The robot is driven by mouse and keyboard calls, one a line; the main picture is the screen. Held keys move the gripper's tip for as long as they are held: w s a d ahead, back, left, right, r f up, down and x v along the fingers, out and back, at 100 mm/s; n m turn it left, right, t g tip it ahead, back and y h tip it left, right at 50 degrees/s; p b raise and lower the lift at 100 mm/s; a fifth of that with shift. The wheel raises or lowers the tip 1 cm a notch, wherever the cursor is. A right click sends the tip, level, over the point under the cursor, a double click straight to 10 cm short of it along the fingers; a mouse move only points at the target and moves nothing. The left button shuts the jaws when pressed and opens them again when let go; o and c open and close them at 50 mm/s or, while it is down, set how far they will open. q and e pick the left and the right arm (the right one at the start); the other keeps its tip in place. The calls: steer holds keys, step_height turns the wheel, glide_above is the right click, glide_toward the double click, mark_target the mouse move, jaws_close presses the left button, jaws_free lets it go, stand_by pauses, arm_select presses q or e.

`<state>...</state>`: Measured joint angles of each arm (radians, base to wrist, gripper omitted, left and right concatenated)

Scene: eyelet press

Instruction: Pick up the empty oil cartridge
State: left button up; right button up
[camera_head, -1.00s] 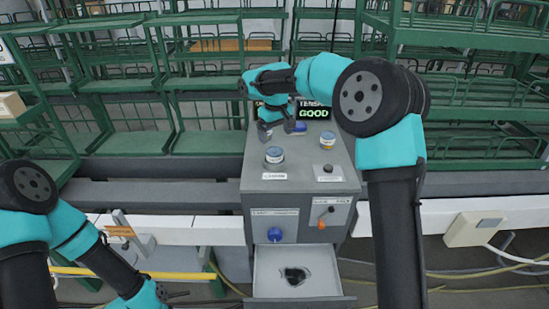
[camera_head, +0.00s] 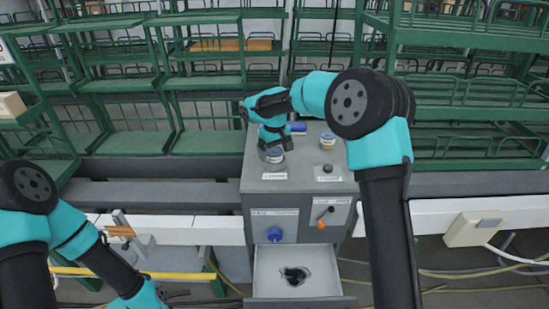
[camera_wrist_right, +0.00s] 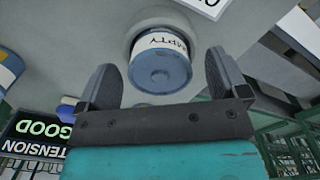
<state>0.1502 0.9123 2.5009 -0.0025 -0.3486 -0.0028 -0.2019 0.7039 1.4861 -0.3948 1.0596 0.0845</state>
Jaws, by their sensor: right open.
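The empty oil cartridge (camera_wrist_right: 160,68) is a small blue can with a white label reading "EMPTY". It stands in a round seat on the grey press top. My right gripper (camera_wrist_right: 165,82) is open, with one finger on each side of the can in the right wrist view; I cannot tell whether they touch it. In the head view the right gripper (camera_head: 274,148) is over the cartridge (camera_head: 275,156) and partly hides it. My left gripper (camera_head: 165,296) is low at the left, at the lower picture edge; its jaws are too small to read.
A second blue-and-yellow can (camera_head: 328,140) stands on the press top (camera_head: 300,165) to the right. Green racks (camera_head: 205,140) stand behind. The screen (camera_wrist_right: 38,130) reads "TENSION GOOD".

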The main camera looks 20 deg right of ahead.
steer(key=shift+f, duration=0.6)
steer(key=shift+c, duration=0.3)
steer(key=c, duration=0.9)
